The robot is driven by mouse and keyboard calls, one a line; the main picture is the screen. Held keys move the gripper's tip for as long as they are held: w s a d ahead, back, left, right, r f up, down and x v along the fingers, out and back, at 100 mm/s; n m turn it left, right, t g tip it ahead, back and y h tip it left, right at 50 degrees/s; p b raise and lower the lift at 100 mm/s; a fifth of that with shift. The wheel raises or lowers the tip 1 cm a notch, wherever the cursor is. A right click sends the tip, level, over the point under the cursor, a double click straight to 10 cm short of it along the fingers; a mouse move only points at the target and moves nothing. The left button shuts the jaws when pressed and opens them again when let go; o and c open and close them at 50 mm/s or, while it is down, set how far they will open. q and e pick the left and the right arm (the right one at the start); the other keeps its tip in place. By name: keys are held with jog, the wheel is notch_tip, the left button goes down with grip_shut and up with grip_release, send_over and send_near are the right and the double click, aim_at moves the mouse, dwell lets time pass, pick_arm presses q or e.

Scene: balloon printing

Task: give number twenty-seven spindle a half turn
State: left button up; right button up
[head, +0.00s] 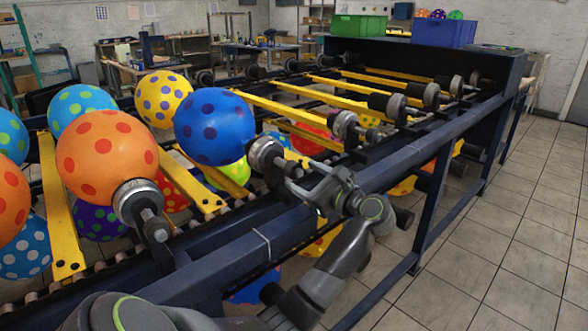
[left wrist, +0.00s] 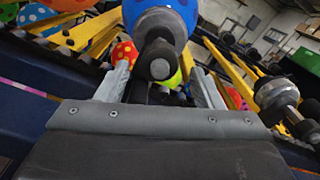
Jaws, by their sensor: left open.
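The spindle (head: 264,156) carrying the blue balloon with dark dots (head: 214,126) sticks out from the near rail of the machine. My left gripper (head: 293,178) is at this spindle's outer end, with its fingers pointing at it. In the left wrist view the same spindle (left wrist: 158,58) lies between the two open fingers, roughly centred, with a gap on each side. I see no grip on it. No number is readable on any spindle, so I cannot tell from a label which is twenty-seven. My right gripper is not in view.
A neighbouring spindle (head: 138,204) holds an orange balloon with red dots (head: 107,155) on the left. Another, empty spindle (head: 345,126) stands to the right. The dark blue rail (head: 240,245) runs under my gripper. Open tiled floor (head: 480,235) lies to the right.

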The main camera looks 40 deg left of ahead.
aim_at(272, 158)
pick_arm(q)
jog(key=shift+w+a, duration=0.2)
jog(key=shift+a, duration=2)
jog(key=c, duration=1)
